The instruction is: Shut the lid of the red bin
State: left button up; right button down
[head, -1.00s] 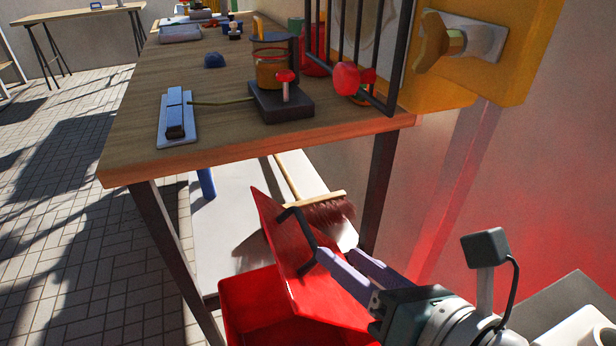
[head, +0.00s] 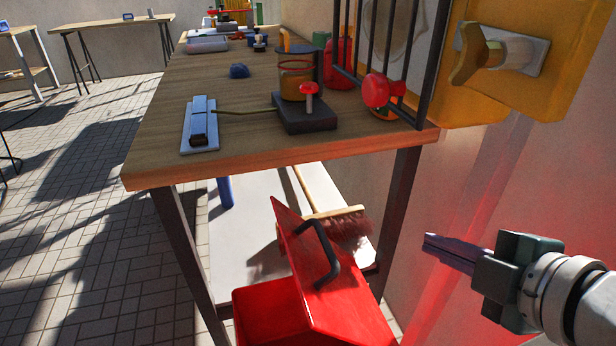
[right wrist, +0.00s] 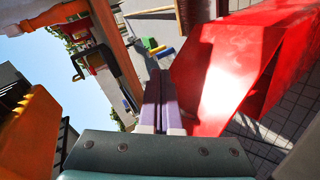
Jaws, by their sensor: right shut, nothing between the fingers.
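The red bin (head: 268,308) stands low at the bottom of the head view, below the front edge of the workbench. Its red lid (head: 335,290) is open and tilted up steeply, with a dark handle (head: 328,255) on its outer face. My right gripper (head: 428,240) is to the right of the lid, apart from it, shut and empty. In the right wrist view its purple fingers (right wrist: 156,90) are together, and a red surface of the bin or lid (right wrist: 235,60) fills the right side. My left gripper is not in view.
The wooden workbench (head: 225,165) stands above and behind the bin, with dark legs. A broom (head: 340,222) lies on the shelf below it. A yellow box with a knob (head: 490,60) is on the wall at the right. Tiled floor (head: 90,260) is open at the left.

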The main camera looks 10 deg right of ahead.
notch_tip(320, 180, up, 6)
jog(key=a+m+g+y+b, duration=0.1)
jog(key=m+y, duration=0.2)
jog(key=m, duration=0.6)
jog(key=a+m+g+y, duration=0.1)
jog(key=m+g+y, duration=0.15)
jog(key=m, duration=0.65)
jog(key=s+a+b+x, duration=0.1)
jog(key=b+x, duration=0.1)
jog(key=x, duration=1)
jog(key=shift+f+t, duration=0.45)
jog(key=shift+w+a, duration=0.1)
jog(key=shift+a, duration=0.05)
